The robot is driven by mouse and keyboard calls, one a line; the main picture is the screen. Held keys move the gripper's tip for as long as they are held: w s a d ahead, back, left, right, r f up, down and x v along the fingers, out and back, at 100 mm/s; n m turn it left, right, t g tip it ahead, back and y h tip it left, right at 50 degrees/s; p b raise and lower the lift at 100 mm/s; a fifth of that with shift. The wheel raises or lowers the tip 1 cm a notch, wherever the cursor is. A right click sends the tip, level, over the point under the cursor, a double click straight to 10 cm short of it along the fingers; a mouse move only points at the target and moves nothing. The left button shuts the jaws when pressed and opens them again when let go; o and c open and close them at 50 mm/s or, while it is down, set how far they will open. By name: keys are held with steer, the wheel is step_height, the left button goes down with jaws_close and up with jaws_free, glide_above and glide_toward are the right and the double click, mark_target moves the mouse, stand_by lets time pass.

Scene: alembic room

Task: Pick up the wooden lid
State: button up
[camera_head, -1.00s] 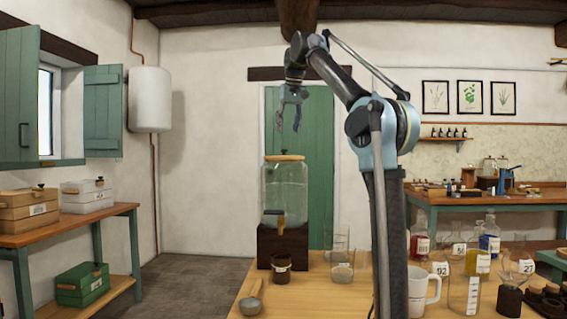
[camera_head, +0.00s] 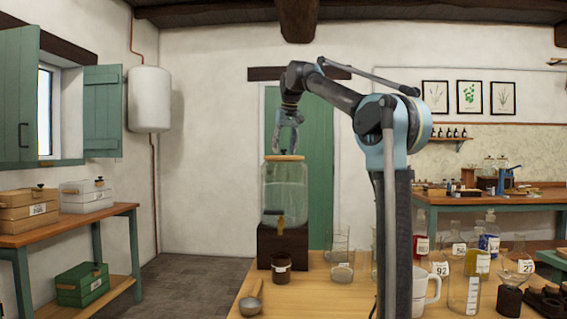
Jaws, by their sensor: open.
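The wooden lid (camera_head: 285,158) sits on top of a large glass jar (camera_head: 284,192) with a tap low on its front. A small dark knob (camera_head: 284,152) stands at the lid's middle. The jar stands on a dark wooden block (camera_head: 282,243) at the back left of the table. My gripper (camera_head: 286,150) points straight down over the lid. Its fingers are open, with their tips close to the knob, one on each side of it. I cannot tell whether they touch the knob or the lid.
The wooden table (camera_head: 316,300) carries a small brown pot (camera_head: 281,268), a ladle (camera_head: 251,303), glass beakers (camera_head: 342,272), a white mug (camera_head: 424,290) and several labelled bottles. A green door (camera_head: 321,190) is behind the jar. The air around the jar's top is clear.

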jaws_close()
steer(key=shift+r, duration=0.1)
stand_by(0.3)
